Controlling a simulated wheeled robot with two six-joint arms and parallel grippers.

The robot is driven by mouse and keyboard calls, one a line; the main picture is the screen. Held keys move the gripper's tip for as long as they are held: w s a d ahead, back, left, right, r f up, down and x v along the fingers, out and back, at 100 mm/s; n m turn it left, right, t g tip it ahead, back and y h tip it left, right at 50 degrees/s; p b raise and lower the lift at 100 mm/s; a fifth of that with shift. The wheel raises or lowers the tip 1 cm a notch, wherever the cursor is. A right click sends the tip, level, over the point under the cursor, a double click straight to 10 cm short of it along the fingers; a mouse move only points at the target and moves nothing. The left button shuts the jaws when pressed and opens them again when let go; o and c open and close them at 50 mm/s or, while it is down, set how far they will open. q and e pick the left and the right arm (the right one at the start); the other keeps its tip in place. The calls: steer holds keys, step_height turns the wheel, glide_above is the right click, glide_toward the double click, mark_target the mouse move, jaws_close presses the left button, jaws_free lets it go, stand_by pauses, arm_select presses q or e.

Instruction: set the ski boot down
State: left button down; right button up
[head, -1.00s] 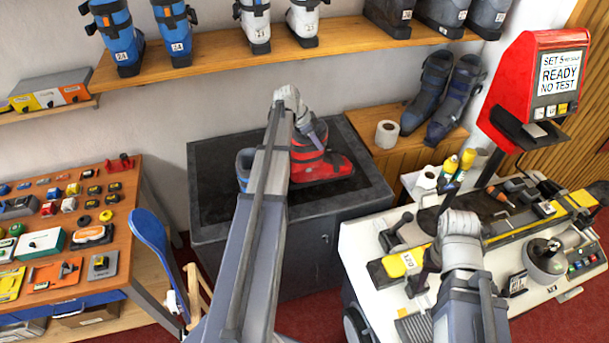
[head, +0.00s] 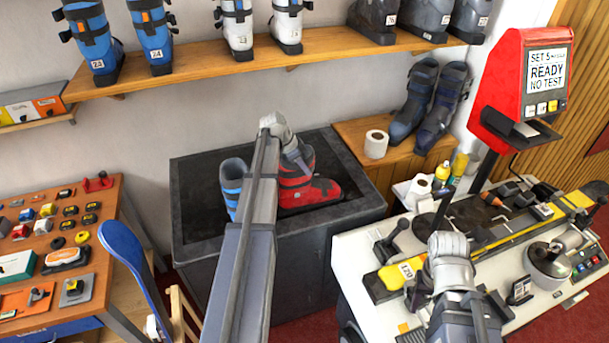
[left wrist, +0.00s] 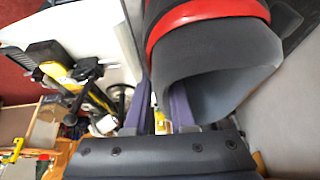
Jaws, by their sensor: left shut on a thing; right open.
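The ski boot (head: 312,190), red with a dark cuff, stands upright on or just above the dark top of a grey cabinet (head: 345,218), toe to the right. I cannot tell whether its sole touches. My left gripper (head: 299,158) is shut on its upper cuff, and my arm hides part of its heel side. In the left wrist view, the open grey cuff with a red band (left wrist: 215,50) lies against the gripper's fingers (left wrist: 165,105). My right gripper (head: 428,250) is open and empty over the white machine.
A blue boot (head: 232,185) stands on the cabinet, left of the red boot, partly behind my arm. Grey boots (head: 430,105) and a paper roll (head: 376,144) sit on the wooden bench behind right. A boot shelf (head: 290,62) runs above. The cabinet's front right is clear.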

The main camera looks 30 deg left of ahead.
arm_select(q)
steer(key=shift+f+b, duration=0.35)
steer(key=shift+f, duration=0.4)
arm_select(e)
steer(key=shift+f, duration=0.75)
arm_select(q)
steer(key=shift+f, duration=0.1)
arm_select(e)
steer(key=shift+f, duration=0.1)
arm_select(q)
steer(key=c, duration=0.8)
jaws_free()
steer(key=shift+o, duration=0.2)
steer(key=p+v, duration=1)
steer(key=v, duration=0.1)
steer(key=shift+d, duration=0.1)
steer(key=shift+s+a+r+p, duration=0.25)
steer(key=shift+r+p, duration=0.15)
steer(key=shift+r, duration=0.25)
arm_select(e)
step_height(320, 180, up, 11)
